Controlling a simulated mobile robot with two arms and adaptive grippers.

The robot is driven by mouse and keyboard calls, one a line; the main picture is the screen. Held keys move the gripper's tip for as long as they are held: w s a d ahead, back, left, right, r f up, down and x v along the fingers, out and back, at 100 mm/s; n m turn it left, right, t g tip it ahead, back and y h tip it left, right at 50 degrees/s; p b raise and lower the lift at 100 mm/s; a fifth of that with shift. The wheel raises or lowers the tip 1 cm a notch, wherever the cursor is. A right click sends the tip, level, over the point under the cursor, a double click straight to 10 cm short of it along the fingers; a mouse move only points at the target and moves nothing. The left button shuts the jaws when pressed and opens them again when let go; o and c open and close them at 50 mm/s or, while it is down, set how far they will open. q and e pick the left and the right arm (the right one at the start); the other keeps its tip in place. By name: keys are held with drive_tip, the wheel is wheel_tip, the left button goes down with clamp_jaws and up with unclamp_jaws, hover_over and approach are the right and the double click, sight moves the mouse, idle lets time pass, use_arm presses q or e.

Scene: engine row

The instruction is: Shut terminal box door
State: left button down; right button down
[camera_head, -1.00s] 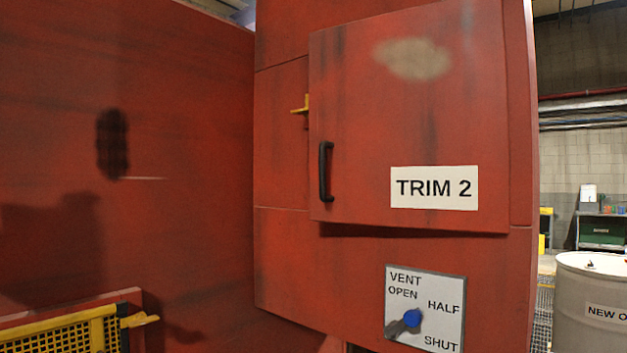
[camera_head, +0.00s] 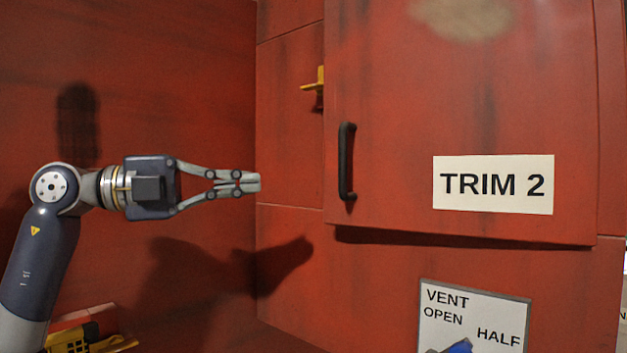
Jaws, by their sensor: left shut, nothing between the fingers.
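The terminal box door (camera_head: 390,110) is a red panel with a black vertical handle (camera_head: 346,161) near its left edge and a white "TRIM 2" label (camera_head: 493,184). The door stands slightly proud of the red box, with a shadow under its lower edge. A yellow latch tab (camera_head: 315,86) sticks out on the box just left of the door. My left gripper (camera_head: 250,182) is shut and empty, left of the handle and apart from it, pointing right. My right gripper is not in view.
Below the door is a "VENT" plate (camera_head: 478,312) with a blue knob (camera_head: 458,347), partly cut off. A red wall fills the left side behind my arm.

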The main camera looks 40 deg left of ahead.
use_arm(q)
drive_tip(key=p, duration=0.6)
approach(349, 179)
drive_tip(key=s+d, duration=0.1)
drive_tip(key=d, duration=0.2)
drive_tip(key=shift+y, duration=0.4)
drive_tip(key=w+p, duration=0.1)
drive_tip(key=w, duration=0.1)
drive_tip(key=w+p, duration=0.1)
drive_tip(key=w, duration=0.1)
drive_tip(key=shift+w+d+r, duration=0.1)
drive_tip(key=shift+r, duration=0.1)
